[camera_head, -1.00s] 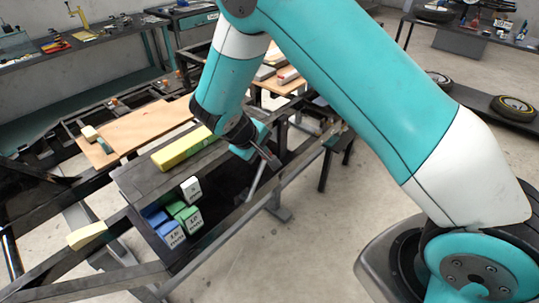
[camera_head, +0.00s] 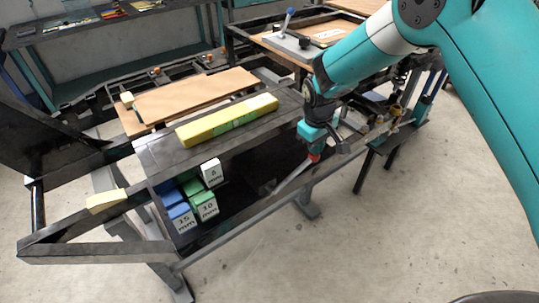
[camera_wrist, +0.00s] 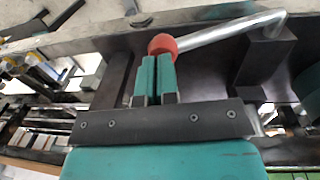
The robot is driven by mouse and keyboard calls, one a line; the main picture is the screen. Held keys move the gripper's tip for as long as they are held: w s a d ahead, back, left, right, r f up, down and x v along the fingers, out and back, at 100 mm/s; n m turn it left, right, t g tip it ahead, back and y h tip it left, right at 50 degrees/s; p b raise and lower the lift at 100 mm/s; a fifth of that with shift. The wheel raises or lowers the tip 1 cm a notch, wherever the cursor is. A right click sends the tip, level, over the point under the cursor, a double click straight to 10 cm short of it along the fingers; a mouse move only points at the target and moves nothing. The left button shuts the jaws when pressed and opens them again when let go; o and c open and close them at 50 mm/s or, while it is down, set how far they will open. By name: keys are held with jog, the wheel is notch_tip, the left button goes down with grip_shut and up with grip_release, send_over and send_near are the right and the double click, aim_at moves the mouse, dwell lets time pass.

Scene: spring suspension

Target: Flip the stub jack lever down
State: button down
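The stub jack lever is a bent silver rod (camera_wrist: 225,34) with a red round knob (camera_wrist: 162,46) on its end. In the head view the rod (camera_head: 292,178) slants from the dark frame up to the red knob (camera_head: 314,158). My gripper (camera_wrist: 154,62) has its two teal fingers nearly together, with only a thin dark gap and nothing between them. The fingertips are right at the knob, and I cannot tell whether they touch it. In the head view my gripper (camera_head: 313,148) hangs over the frame's right part, just above the knob.
Blue, green and white blocks (camera_head: 190,195) marked in mm sit in the frame's left compartment. A yellow-green bar (camera_head: 228,120) lies on the flat top behind. A wooden board (camera_head: 195,96) is further back. Small parts stand on the bench at right (camera_head: 385,122). The floor in front is clear.

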jog(key=shift+s+d+f, duration=0.15)
jog(key=shift+d+f, duration=0.05)
jog(key=shift+f, duration=0.25)
notch_tip(320, 180, up, 6)
jog(key=p, duration=0.3)
jog(key=shift+f+p, duration=0.25)
jog(key=shift+p, duration=0.05)
notch_tip(320, 180, up, 10)
jog(key=b, duration=0.3)
jog(key=shift+a+f+b, duration=0.15)
jog(key=shift+f+b, duration=0.1)
jog(key=shift+b, duration=0.15)
